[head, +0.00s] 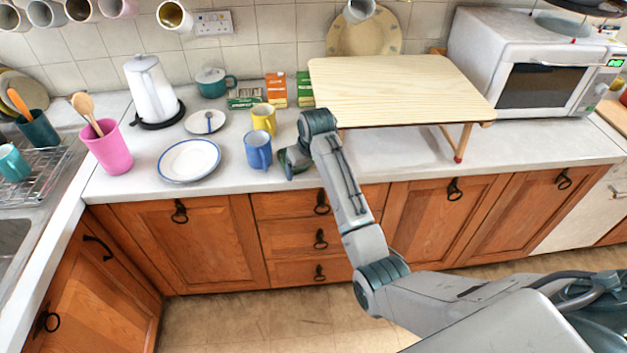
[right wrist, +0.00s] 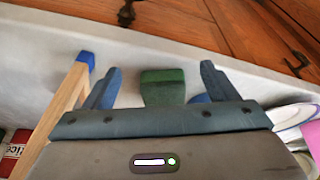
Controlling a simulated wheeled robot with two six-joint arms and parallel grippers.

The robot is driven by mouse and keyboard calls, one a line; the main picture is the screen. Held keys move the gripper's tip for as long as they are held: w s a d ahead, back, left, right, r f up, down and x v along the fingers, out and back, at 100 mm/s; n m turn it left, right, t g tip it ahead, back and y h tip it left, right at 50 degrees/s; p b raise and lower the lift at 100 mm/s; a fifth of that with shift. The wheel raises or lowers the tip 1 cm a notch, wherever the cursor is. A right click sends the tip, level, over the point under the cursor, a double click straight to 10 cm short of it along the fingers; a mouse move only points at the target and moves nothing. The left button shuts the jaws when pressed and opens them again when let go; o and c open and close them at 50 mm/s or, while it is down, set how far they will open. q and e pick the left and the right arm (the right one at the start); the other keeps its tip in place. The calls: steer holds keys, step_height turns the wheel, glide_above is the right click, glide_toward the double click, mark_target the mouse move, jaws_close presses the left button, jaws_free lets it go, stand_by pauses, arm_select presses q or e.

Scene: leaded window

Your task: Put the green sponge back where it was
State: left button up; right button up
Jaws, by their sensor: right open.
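The green sponge (right wrist: 163,86) shows in the right wrist view as a small green block on the pale worktop, near its front edge. My right gripper (right wrist: 159,72) is open, with one finger on each side of the sponge and a visible gap to each. In the head view my right gripper (head: 290,164) is low over the worktop, just right of the blue mug (head: 258,150). There the arm and gripper largely hide the sponge. My left gripper is not in view.
A wooden folding table (head: 400,88) stands on the worktop to the right; its blue-footed leg (right wrist: 75,85) is close to my right gripper. A yellow mug (head: 263,119), a plate (head: 189,160) and a pink cup (head: 108,150) stand left. The worktop under the folding table looks clear.

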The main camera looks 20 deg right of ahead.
steer(key=shift+s+d+b, duration=0.15)
steer(key=shift+s+b, duration=0.05)
steer(key=shift+s, duration=0.9)
steer(key=shift+s+d+b, duration=0.1)
steer(key=shift+s+b, duration=0.1)
steer(key=shift+s, duration=0.85)
steer(key=s+d+f, duration=0.1)
steer(key=s+f, duration=0.4)
steer(key=f, duration=0.7)
steer(key=s+d+f+g, duration=0.1)
steer(key=s+f, duration=0.4)
steer(key=f, duration=0.7)
steer(key=s+d+f, duration=0.1)
steer(key=s+f, duration=0.4)
steer(key=f, duration=0.7)
steer(key=s+d+f+m+g+h, duration=0.1)
steer(key=s+f, duration=0.6)
steer(key=s, duration=0.4)
steer(key=s+d+f, duration=0.1)
steer(key=s+f, duration=0.7)
steer(key=s, duration=0.2)
steer(key=s+d+f, duration=0.1)
steer(key=s+f, duration=0.1)
steer(key=s, duration=0.8)
steer(key=s+d+f, duration=0.1)
steer(key=s+f, duration=0.2)
steer(key=s, duration=0.7)
steer(key=shift+s, duration=0.4)
